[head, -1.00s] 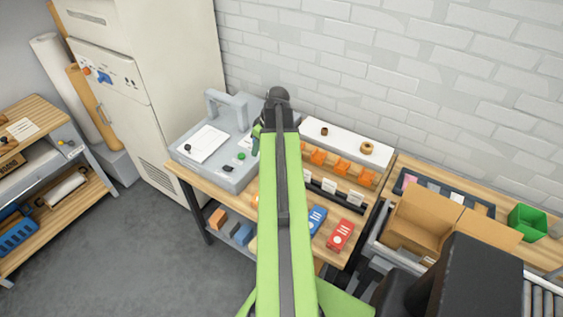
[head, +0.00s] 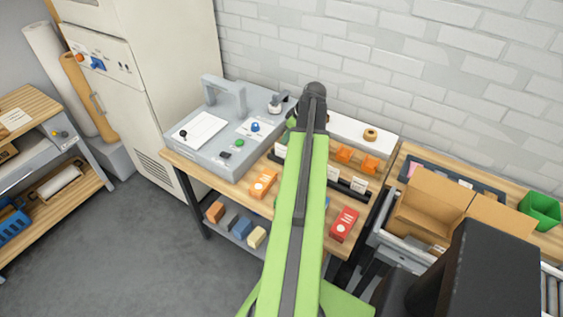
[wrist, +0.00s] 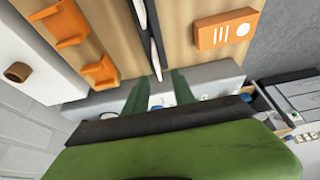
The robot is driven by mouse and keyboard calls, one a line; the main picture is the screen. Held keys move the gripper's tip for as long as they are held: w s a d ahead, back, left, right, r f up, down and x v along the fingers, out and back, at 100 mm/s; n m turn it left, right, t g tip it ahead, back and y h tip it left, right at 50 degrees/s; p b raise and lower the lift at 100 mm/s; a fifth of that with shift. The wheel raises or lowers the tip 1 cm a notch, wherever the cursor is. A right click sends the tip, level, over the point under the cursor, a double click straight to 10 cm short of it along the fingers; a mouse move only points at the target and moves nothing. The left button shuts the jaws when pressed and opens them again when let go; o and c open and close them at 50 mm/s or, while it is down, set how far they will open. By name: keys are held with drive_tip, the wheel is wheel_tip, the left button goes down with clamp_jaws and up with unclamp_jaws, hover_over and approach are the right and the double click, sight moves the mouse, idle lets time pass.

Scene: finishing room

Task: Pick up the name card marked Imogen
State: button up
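Small white name cards stand in a black rail on the wooden bench. In the head view one card (head: 280,150) shows left of my arm and two, including this card (head: 358,185), to its right. No name is readable, so I cannot tell which is Imogen. The wrist view shows the rail (wrist: 150,35) with white cards seen nearly edge-on, ahead of my gripper. My gripper (wrist: 160,95) has its two green fingers apart with nothing held between them. In the head view my arm hides most of the gripper and part of the rail.
A grey machine (head: 205,130) stands on the bench's left. Orange holders (head: 369,164) and a white shelf (head: 345,127) with a tape roll lie behind the rail. An orange box (head: 263,183) and a red box (head: 344,224) lie in front. An open cardboard box (head: 428,215) is at right.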

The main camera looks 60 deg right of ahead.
sight(282, 146)
drive_tip(key=b+x, duration=0.4)
drive_tip(key=x, duration=0.1)
drive_tip(key=b+x, duration=0.2)
drive_tip(key=x, duration=0.1)
drive_tip(key=shift+w+d, duration=0.15)
drive_tip(key=shift+d, duration=0.2)
drive_tip(key=shift+r, duration=0.15)
clamp_jaws()
